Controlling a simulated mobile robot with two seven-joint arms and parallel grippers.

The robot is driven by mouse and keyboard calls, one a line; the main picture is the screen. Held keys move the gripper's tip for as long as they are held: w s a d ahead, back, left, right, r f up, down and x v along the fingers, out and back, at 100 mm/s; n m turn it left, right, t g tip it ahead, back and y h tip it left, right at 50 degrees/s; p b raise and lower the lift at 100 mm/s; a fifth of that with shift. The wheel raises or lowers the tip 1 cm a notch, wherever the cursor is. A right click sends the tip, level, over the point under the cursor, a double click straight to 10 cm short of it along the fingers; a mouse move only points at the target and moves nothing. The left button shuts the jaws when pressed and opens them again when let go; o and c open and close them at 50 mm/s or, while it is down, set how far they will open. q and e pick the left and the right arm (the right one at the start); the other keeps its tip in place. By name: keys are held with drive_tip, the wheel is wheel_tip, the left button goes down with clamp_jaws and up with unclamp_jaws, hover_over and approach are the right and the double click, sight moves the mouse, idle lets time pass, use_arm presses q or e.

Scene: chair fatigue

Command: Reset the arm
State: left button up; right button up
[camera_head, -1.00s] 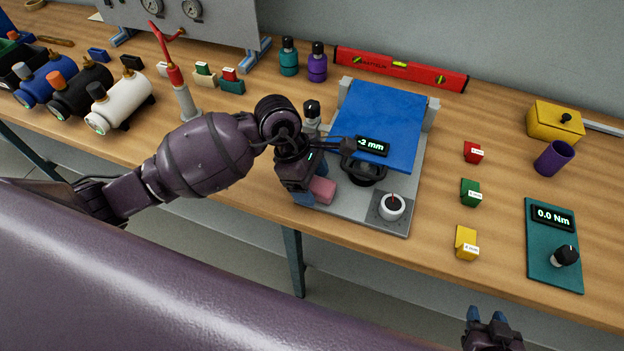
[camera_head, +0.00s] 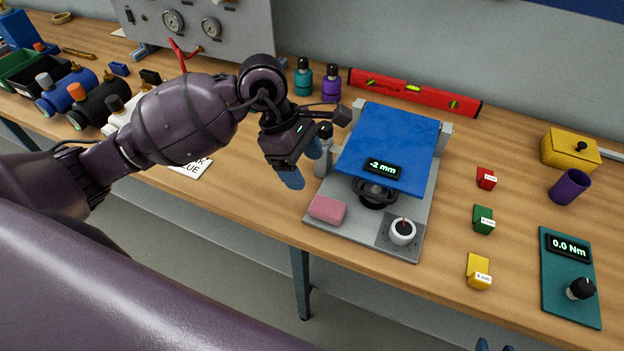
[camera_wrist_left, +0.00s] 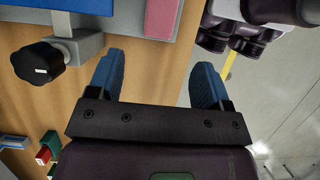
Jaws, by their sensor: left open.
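My left arm comes in from the left in the head view. Its gripper (camera_head: 305,163) hangs above the table, just left of the grey test fixture (camera_head: 335,236). In the left wrist view its two blue fingers (camera_wrist_left: 160,82) are apart with nothing between them. The fixture carries a blue plate (camera_head: 390,140) with a "-2 mm" display (camera_head: 382,168), a pink block (camera_head: 327,209) and a white dial (camera_head: 402,231). A black knob (camera_wrist_left: 38,65) on a grey post shows in the left wrist view. My right gripper shows only as blue fingertips (camera_head: 490,346) at the bottom edge.
Red (camera_head: 486,178), green (camera_head: 483,219) and yellow (camera_head: 478,271) blocks lie right of the fixture. A teal board (camera_head: 570,285) reads "0.0 Nm". A red level (camera_head: 415,92) and two bottles (camera_head: 331,84) stand behind. Small motor-like cylinders (camera_head: 65,90) crowd the far left.

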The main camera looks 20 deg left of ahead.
use_arm(q)
drive_tip(key=shift+a+r, duration=0.25)
drive_tip(key=shift+r, duration=0.45)
drive_tip(key=shift+d, duration=0.1)
